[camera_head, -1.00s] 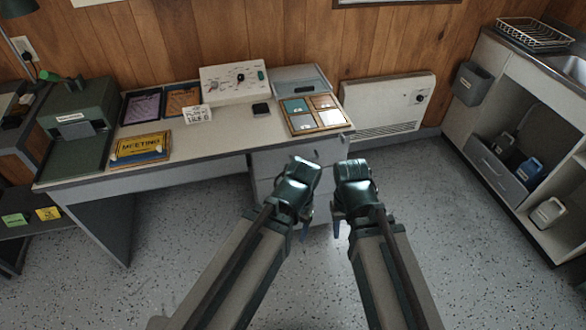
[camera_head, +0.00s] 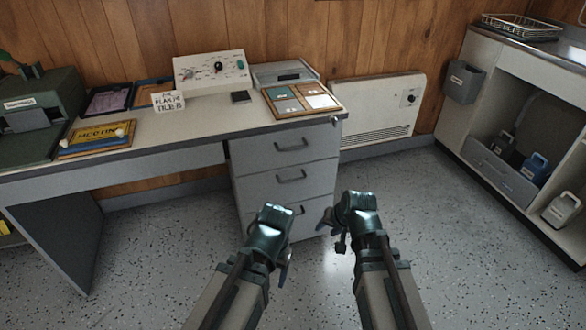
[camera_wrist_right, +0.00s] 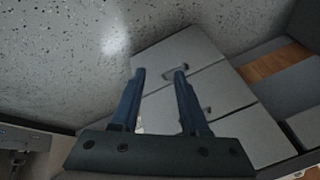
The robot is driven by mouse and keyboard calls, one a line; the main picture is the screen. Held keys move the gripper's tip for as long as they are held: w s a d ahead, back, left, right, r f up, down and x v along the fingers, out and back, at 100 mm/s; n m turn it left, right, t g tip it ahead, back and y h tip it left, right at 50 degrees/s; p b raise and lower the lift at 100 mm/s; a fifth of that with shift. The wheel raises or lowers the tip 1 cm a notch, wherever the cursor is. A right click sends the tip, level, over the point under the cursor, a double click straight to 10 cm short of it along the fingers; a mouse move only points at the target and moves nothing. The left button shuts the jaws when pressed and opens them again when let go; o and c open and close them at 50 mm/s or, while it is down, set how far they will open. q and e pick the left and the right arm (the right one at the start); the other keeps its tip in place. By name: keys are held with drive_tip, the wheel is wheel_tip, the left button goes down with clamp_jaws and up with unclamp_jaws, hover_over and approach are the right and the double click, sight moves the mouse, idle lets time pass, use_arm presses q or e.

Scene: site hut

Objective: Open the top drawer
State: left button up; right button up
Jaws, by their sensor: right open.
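The grey drawer unit under the right end of the desk has several stacked drawers. The top drawer (camera_head: 270,155) is flush with the unit's front, with a dark bar handle (camera_head: 291,145). The middle drawer (camera_head: 262,187) is also closed. My right gripper (camera_head: 333,232) is low, in front and to the right of the unit, apart from it. In the right wrist view its two fingers (camera_wrist_right: 160,73) are spread and empty, with drawer fronts beyond. My left gripper (camera_head: 284,268) is in front of the lower drawers, which it partly hides; its jaw opening cannot be made out.
The desk (camera_head: 200,124) carries a control panel (camera_head: 212,72), a sample board (camera_head: 302,100), signs and trays. A white heater (camera_head: 376,110) is on the wall right of the drawers. A counter unit (camera_head: 500,110) stands at the right. The floor before the drawers is clear.

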drive_tip(key=w+a+r+m+t+y, duration=0.3)
drive_tip(key=w+a+r+m+t, duration=0.25)
drive_tip(key=w, duration=0.35)
drive_tip(key=m+t, duration=0.5)
drive_tip(key=m, duration=0.1)
approach(294, 148)
use_arm(q)
wheel_tip(294, 148, down, 5)
drive_tip(key=b, duration=0.3)
drive_tip(key=shift+f, duration=0.2)
use_arm(e)
drive_tip(key=shift+h, duration=0.3)
drive_tip(key=x, duration=1)
drive_tip(key=shift+w+a, duration=0.15)
drive_tip(key=shift+w, duration=0.05)
clamp_jaws()
